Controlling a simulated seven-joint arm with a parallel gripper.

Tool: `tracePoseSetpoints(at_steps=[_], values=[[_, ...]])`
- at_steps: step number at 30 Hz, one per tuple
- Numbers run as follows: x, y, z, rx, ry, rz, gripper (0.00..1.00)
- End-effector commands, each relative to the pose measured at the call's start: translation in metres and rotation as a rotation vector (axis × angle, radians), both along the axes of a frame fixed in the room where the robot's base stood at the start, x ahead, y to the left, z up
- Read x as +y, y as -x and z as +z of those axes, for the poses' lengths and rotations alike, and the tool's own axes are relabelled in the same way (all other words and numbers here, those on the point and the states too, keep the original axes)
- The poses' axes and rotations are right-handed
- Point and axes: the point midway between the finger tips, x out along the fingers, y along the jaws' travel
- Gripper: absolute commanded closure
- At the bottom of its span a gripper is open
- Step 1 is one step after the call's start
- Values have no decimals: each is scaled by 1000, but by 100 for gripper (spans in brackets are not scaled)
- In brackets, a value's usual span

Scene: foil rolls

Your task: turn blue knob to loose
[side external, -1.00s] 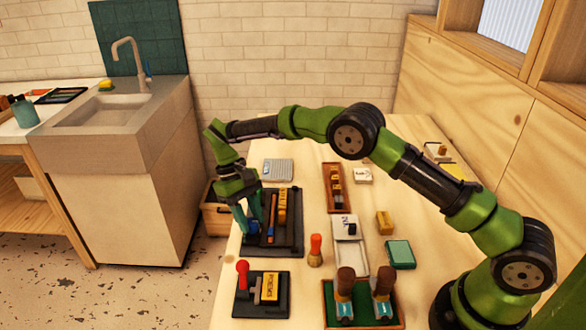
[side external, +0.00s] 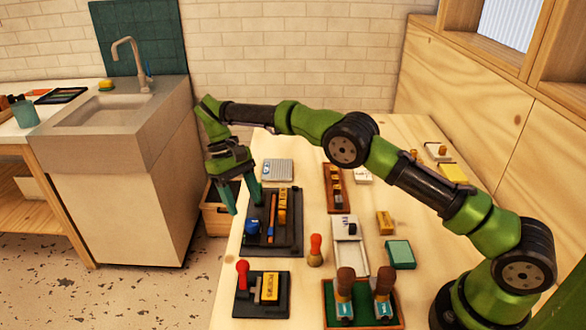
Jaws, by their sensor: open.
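The blue knob (side external: 252,228) sits at the left side of a dark base plate (side external: 290,244) near the table's left edge. An orange-brown bar (side external: 271,217) and a yellow labelled block (side external: 283,205) stand on the same plate, right of the knob. My gripper (side external: 244,204) is above and behind the knob with its two green fingers spread wide apart. Any loose or tight marking by the knob is too small to read.
A second dark plate (side external: 247,308) with a red-topped handle (side external: 242,270) stands in front. A red and wood stamp handle (side external: 315,250) stands right of the plate. A green-lined tray (side external: 388,318) holds two brown-handled tools. A wooden bin (side external: 214,222) is beyond the table's left edge.

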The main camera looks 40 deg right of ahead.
Motion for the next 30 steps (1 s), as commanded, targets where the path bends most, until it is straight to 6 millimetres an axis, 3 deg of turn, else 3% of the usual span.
tracePoseSetpoints(at_steps=[9,24,27,30], values=[[-1,-8,17,2,3,2,40],[0,-9,21,0,3,-5,40],[-4,-14,18,-27,29,-7,40],[-14,-13,-5,-18,63,4,40]])
